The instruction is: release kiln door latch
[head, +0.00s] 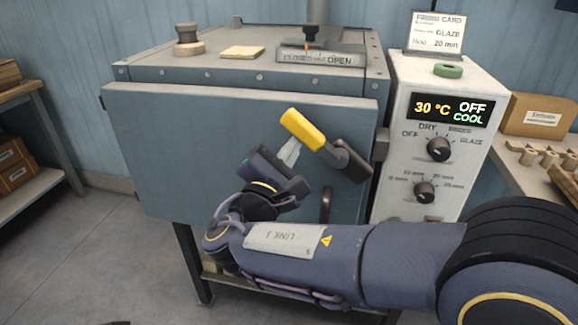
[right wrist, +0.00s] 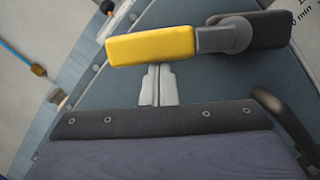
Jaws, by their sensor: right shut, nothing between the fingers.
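The kiln door (head: 170,150) is a blue-grey panel on the front of the kiln, and it looks closed. The latch handle (head: 303,128) has a yellow grip and a dark pivot at the door's right side. The grip slants up to the left from the pivot. My right gripper (head: 289,151) is shut and empty, its pale fingers just below the yellow grip. In the right wrist view the shut fingertips (right wrist: 158,70) reach the lower edge of the yellow grip (right wrist: 150,46); I cannot tell whether they touch. My left gripper is not in view.
A dark curved door handle (head: 326,205) sits below the latch. The control box (head: 400,160) stands right of the kiln, its display reading 30 °C, OFF, COOL. The kiln top holds a vent slider (head: 310,45). Shelves stand left; a bench with boxes stands right.

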